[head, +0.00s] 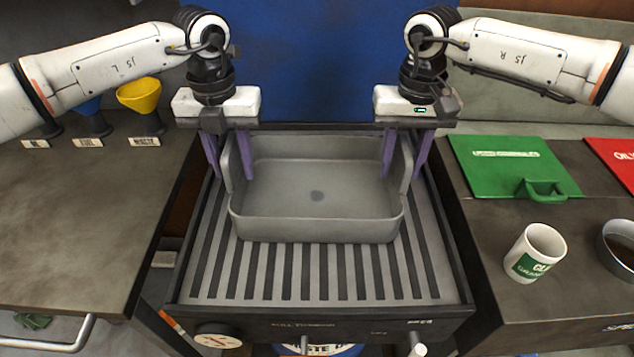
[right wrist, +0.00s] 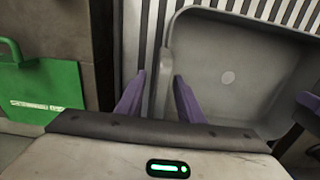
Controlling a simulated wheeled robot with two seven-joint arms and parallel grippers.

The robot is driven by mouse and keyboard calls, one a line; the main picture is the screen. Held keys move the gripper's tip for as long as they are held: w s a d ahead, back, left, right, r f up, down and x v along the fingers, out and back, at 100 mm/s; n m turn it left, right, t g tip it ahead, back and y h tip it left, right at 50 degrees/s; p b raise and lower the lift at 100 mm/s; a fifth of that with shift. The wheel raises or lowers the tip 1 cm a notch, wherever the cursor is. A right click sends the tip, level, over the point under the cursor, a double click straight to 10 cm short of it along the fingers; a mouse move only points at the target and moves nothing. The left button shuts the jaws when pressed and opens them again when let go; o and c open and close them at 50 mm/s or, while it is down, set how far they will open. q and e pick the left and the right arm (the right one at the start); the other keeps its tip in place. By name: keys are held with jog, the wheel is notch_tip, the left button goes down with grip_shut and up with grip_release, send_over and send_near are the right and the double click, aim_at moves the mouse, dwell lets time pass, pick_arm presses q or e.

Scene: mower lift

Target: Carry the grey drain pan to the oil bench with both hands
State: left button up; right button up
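The grey drain pan (head: 317,218) sits level on a slatted grate (head: 300,285) in the middle of the head view. Its inside is empty apart from a small round mark. My left gripper (head: 228,165) is open, with its purple fingers on either side of the pan's left wall. My right gripper (head: 405,165) is open, with its fingers astride the right wall. In the right wrist view, the pan wall (right wrist: 165,85) stands between the two spread fingers, and a gap shows beside it. I cannot tell which surface is the oil bench.
A dark bench top (head: 80,220) lies at left, with a yellow funnel (head: 140,95) behind it. The grate's front part is clear.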

aim_at(227, 145)
pick_arm(q)
grip_shut()
pick_arm(e)
grip_shut()
pick_arm(q)
jog(key=shift+r, duration=0.1)
pick_arm(e)
jog(key=shift+r, duration=0.1)
